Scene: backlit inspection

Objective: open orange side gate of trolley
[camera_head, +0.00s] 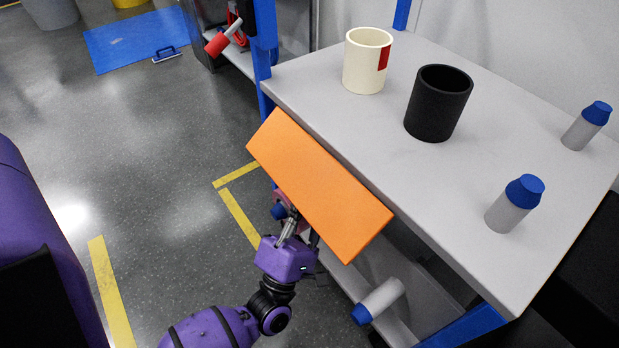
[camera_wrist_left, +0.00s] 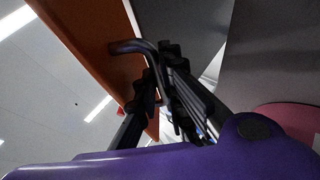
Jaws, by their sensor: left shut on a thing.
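The orange side gate (camera_head: 318,185) is a flat panel along the near left edge of the grey trolley (camera_head: 480,185). It leans outward, its broad face turned up. My left gripper (camera_head: 291,222) is under the gate's outer side, its fingertips partly hidden by the panel. In the left wrist view, the left gripper (camera_wrist_left: 165,90) is shut on a dark bent handle (camera_wrist_left: 130,46) beside the orange gate (camera_wrist_left: 92,35). The gate's hinge is not clearly visible. My right gripper is not in view.
The trolley top carries a cream cup (camera_head: 362,65), a black cup (camera_head: 437,108) and two blue-capped grey bottles (camera_head: 506,210) (camera_head: 585,128). Another bottle (camera_head: 382,298) lies on the lower shelf. Blue posts (camera_head: 264,40) rise at the trolley's corners.

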